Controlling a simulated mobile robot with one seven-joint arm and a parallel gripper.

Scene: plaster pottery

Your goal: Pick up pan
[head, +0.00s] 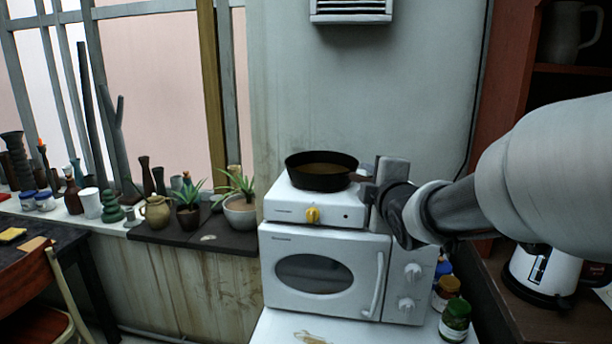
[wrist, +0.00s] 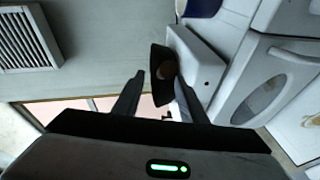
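The pan (head: 321,172) is black and round with a brown inside. It sits level on a small white hot plate (head: 300,208) on top of a white microwave (head: 312,275). My gripper (head: 364,180) is at the pan's right side, close to its rim; I cannot tell whether it touches. In the wrist view the pan (wrist: 158,62) shows ahead, seen tilted, between and beyond the two spread fingers of my gripper (wrist: 160,98). The fingers are open. A handle is not clearly visible; my gripper may hide it.
Jars (head: 455,320) stand right of the microwave. A white kettle (head: 540,275) is on the dark counter at right. Potted plants (head: 240,208) and vases line the sill at left. The wall is close behind the pan, with a vent (head: 351,10) above. The space above the pan is clear.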

